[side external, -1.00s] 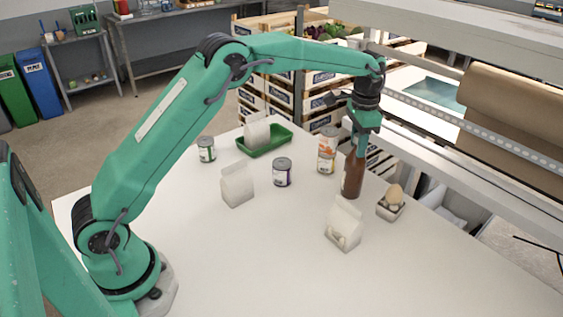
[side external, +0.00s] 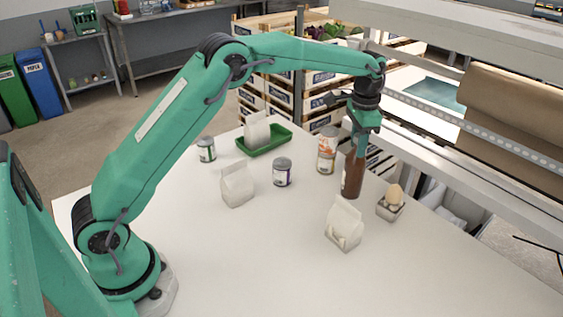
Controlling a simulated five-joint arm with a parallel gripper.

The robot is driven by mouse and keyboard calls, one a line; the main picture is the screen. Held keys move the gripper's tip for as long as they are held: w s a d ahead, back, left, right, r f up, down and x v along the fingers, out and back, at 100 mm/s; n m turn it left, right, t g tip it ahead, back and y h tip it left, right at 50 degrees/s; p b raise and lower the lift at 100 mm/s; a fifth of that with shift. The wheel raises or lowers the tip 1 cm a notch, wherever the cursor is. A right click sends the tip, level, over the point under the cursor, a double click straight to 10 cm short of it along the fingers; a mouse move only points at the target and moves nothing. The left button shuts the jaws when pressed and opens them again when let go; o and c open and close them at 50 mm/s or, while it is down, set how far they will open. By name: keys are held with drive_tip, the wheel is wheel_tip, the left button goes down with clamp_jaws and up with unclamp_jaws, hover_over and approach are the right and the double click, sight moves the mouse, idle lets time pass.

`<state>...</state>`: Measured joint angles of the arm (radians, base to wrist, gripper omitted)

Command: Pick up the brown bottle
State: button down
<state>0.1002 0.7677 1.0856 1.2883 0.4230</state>
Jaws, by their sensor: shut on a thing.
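The brown bottle (side external: 352,177) stands upright on the white table, towards the far right side. My gripper (side external: 358,150) points down over it and is shut on its upper part. The bottle's neck is hidden by the jaws. The bottle's base appears to be at the table top; I cannot tell whether there is a small gap under it.
Stacked cans (side external: 326,150) stand just left of the bottle. An egg in a small holder (side external: 390,205) is to its right, and a white carton (side external: 344,224) is in front. Another carton (side external: 237,184), a can (side external: 282,172) and a green tray (side external: 272,149) lie further left. The front table is clear.

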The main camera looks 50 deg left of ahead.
drive_tip(key=shift+r, duration=0.2)
idle(0.6)
drive_tip(key=shift+r, duration=1.85)
drive_tip(key=s+d+r, duration=0.7)
drive_tip(key=d, duration=0.2)
drive_tip(key=shift+d, duration=0.2)
